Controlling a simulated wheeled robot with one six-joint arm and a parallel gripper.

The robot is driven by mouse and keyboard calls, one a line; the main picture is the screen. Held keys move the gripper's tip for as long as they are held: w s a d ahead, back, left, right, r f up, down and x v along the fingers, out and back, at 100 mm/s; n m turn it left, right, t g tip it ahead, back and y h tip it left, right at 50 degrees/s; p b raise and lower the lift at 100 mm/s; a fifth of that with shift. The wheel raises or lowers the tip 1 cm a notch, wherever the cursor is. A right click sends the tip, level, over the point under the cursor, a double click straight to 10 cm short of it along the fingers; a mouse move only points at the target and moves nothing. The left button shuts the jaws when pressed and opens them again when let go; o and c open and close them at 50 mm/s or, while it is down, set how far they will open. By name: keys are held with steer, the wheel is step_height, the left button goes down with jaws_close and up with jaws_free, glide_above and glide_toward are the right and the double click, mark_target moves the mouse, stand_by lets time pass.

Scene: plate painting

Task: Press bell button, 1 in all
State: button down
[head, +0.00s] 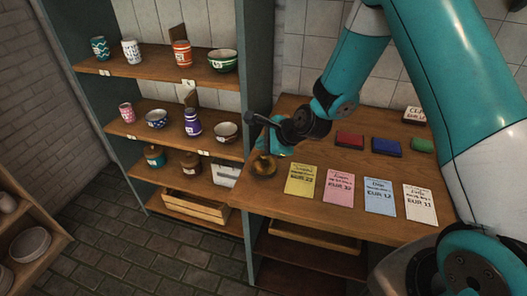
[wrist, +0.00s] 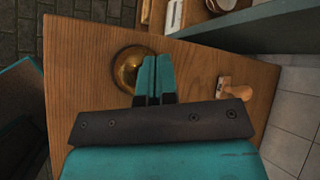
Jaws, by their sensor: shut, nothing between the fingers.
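A round brass bell (head: 264,166) sits on the wooden counter near its left front corner. In the wrist view the bell (wrist: 130,68) shows as a golden dome just left of my fingertips and partly behind them. Its top button cannot be made out clearly. My gripper (head: 274,146) is above the counter, close behind the bell in the head view. In the wrist view the two teal fingers of my gripper (wrist: 155,72) are together and hold nothing. I cannot tell whether they touch the bell.
Four price cards, beginning with a yellow one (head: 301,180), lie right of the bell on the counter (head: 280,200). Red (head: 349,140), blue (head: 387,146) and green (head: 422,145) pads lie behind them. A wooden-handled stamp (wrist: 235,89) lies right of my fingers. Shelves of painted pottery (head: 182,54) stand left.

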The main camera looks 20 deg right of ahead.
step_height(320, 180, up, 5)
steer(key=p, duration=0.4)
steer(key=shift+r, duration=0.1)
stand_by(0.9)
